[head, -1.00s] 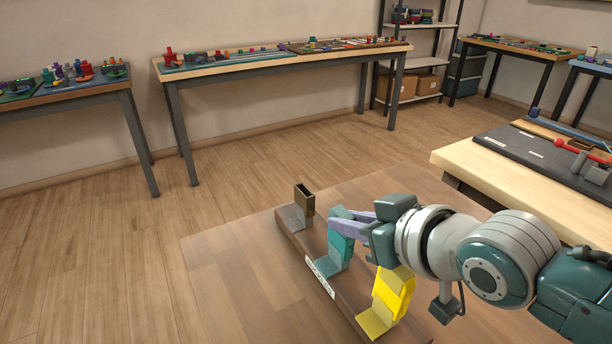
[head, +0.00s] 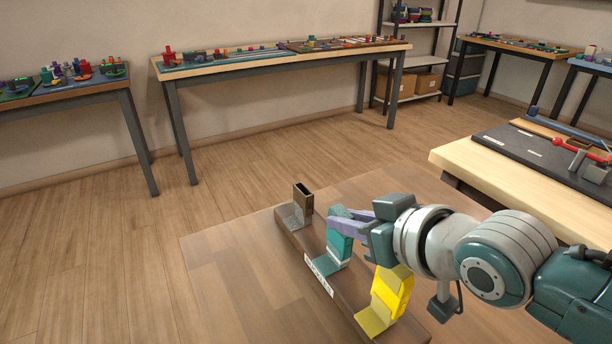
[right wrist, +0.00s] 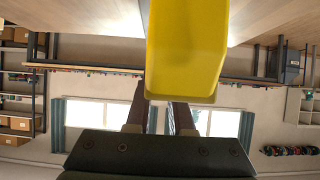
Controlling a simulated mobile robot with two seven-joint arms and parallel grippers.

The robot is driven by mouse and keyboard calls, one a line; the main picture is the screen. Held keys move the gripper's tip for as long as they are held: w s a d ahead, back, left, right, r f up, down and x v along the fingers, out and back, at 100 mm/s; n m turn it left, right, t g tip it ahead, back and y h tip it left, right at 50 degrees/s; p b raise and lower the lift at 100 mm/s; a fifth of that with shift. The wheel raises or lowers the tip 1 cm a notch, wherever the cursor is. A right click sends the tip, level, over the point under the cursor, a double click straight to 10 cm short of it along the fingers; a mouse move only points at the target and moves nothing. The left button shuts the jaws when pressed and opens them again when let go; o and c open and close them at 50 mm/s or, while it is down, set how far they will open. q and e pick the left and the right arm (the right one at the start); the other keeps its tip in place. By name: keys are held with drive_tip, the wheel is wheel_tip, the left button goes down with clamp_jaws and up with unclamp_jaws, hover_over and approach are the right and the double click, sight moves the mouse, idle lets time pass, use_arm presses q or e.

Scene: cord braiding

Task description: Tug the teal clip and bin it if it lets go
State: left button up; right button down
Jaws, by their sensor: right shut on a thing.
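The teal clip (head: 339,248) stands upright on a brown wooden rail (head: 290,240) with a white label, between a brown-and-grey clip (head: 302,205) and a yellow clip (head: 393,290). My right gripper (head: 347,221) comes in from the right and is shut on the upper part of the teal clip. The clip's foot still rests at the rail. In the right wrist view the yellow clip (right wrist: 186,50) fills the upper middle, in front of my dark fingers; the teal clip is hidden there. My left gripper is not in view. No bin can be made out.
The rail lies on a brown wooden table (head: 225,265) with clear room to its left. A pale table (head: 455,160) with a dark board stands close on the right. Further tables (head: 280,57) with small parts and a shelf (head: 420,62) line the wall.

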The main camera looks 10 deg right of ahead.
drive_tip(key=shift+f, duration=0.1)
drive_tip(key=c, duration=0.7)
unclamp_jaws()
drive_tip(key=shift+o, duration=0.2)
drive_tip(key=shift+o, duration=1.3)
drive_tip(key=p+v, duration=0.6)
drive_tip(key=shift+p, duration=0.3)
